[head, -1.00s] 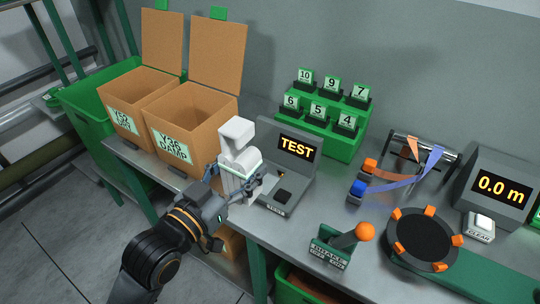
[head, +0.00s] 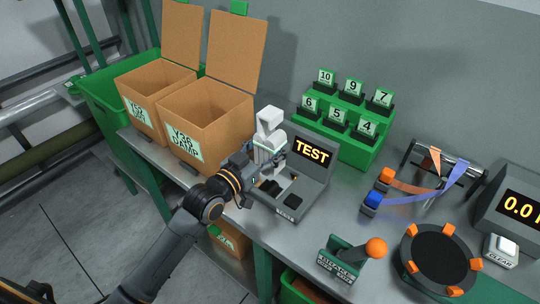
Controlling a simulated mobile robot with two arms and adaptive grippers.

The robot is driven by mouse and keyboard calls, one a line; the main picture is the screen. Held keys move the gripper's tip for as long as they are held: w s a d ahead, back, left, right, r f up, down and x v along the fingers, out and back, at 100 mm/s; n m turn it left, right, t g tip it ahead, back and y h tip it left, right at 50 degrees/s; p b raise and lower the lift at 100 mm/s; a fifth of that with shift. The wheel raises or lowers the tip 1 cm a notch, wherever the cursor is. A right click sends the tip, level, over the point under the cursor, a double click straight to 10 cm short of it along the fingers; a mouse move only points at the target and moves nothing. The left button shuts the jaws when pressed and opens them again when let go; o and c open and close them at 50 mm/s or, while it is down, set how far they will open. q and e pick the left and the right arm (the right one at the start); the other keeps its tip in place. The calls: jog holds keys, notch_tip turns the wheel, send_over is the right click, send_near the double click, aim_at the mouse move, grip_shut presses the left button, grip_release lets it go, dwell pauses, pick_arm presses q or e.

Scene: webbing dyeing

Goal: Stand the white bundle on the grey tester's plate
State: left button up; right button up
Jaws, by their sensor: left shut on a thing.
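The white bundle (head: 269,131) is upright in the head view, with a wide white top and a narrower middle. My left gripper (head: 267,165) is shut on its lower part. The grey tester (head: 318,181), with a lit TEST screen (head: 312,151), stands on the bench. The bundle is over the left part of the tester's base, in front of the screen's left edge. The gripper hides the bundle's lower end, so I cannot tell whether it touches the plate. My right gripper is not in view.
Two open cardboard boxes (head: 207,111) stand to the left. A green rack (head: 339,137) with numbered cards is behind the tester. An orange-knobbed lever (head: 376,248), a round dark pad (head: 440,255) and a length display (head: 519,204) are to the right.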

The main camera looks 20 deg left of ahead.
aim_at(270, 155)
pick_arm(q)
jog(key=shift+w+f, duration=0.25)
jog(key=shift+w+a+f, duration=0.1)
jog(key=shift+w+f, duration=0.05)
jog(key=shift+f, duration=1.55)
jog(key=shift+f, duration=0.2)
jog(key=o, duration=1.3)
